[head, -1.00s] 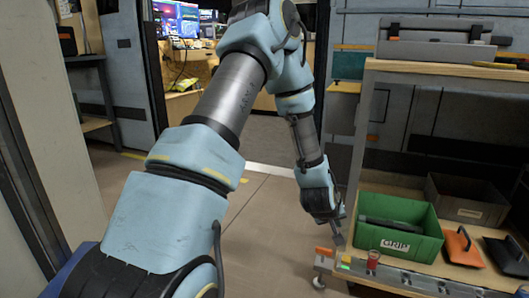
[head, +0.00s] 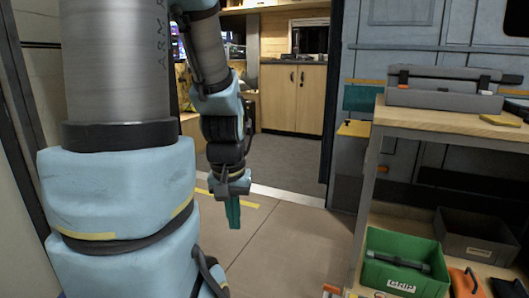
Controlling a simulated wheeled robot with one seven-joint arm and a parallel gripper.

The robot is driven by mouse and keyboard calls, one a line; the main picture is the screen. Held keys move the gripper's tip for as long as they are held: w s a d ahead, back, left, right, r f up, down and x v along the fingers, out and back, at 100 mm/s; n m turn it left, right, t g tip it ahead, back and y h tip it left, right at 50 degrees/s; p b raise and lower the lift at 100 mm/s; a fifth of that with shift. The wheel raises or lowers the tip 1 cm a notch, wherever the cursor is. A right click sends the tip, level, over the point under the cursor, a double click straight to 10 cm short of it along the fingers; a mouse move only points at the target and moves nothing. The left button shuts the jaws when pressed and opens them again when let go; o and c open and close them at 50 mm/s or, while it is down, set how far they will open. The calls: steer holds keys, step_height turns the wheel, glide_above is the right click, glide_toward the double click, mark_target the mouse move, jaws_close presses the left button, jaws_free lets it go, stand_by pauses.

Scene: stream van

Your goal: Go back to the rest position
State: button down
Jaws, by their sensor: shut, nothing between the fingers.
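My gripper (head: 232,208) hangs pointing down in the head view, left of the middle, over the tan floor. It is shut and holds nothing. A narrow teal shape shows at its fingertips, and the fingers themselves are hard to make out. My arm stands large on the left side and bends down to the gripper. The gripper is well apart from the shelf unit (head: 455,118) on the right and touches nothing that I can see.
A green bin (head: 432,289) with a dark item in it stands on the lower shelf, beside a dark grey bin (head: 450,243). A grey case (head: 430,97) lies on the top shelf. Wooden cabinets (head: 293,98) stand beyond the doorway. The floor (head: 290,235) between is clear.

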step_height(320, 180, up, 35)
steer(key=p, duration=3.3)
steer(key=shift+f, duration=0.15)
